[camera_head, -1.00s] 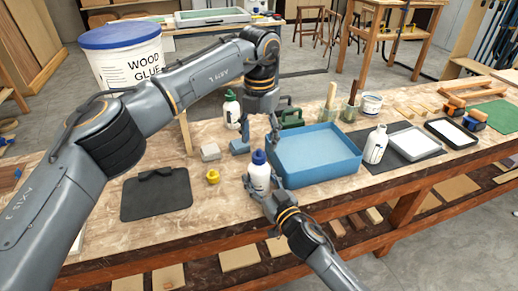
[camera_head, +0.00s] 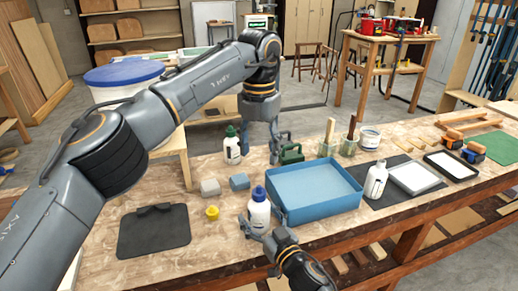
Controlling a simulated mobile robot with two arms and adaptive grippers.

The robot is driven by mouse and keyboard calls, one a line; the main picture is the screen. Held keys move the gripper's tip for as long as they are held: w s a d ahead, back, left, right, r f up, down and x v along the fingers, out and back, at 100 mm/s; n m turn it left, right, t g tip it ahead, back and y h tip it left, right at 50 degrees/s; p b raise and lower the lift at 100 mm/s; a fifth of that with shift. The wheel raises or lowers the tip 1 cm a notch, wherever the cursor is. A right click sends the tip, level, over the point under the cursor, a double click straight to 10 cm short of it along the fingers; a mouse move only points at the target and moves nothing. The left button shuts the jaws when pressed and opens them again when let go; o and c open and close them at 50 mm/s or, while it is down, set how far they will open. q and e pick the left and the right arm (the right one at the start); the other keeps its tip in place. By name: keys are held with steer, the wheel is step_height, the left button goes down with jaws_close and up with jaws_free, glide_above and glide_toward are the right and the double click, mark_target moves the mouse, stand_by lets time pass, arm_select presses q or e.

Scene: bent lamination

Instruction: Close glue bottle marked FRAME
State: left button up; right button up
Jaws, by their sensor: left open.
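A white bottle (camera_head: 259,214) with a blue top stands near the front of the workbench, just left of the blue tray. Its label is too small to read. My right gripper (camera_head: 262,222) has its fingers around the bottle's lower body, one on each side. A small yellow cap (camera_head: 212,213) lies on the bench to the left of the bottle. My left gripper (camera_head: 263,149) is open and empty, pointing down, beyond the bottle and apart from it. Two other white bottles stand on the bench: one with a green top (camera_head: 232,152) and one (camera_head: 376,182) right of the tray.
The blue tray (camera_head: 318,217) fills the bench right of the held bottle. A black mat (camera_head: 153,231) lies left. A grey block (camera_head: 210,188), a blue cylinder (camera_head: 239,182) and a green object (camera_head: 291,153) sit behind. The front left of the bench (camera_head: 215,250) is bare.

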steer(key=v, duration=1.2)
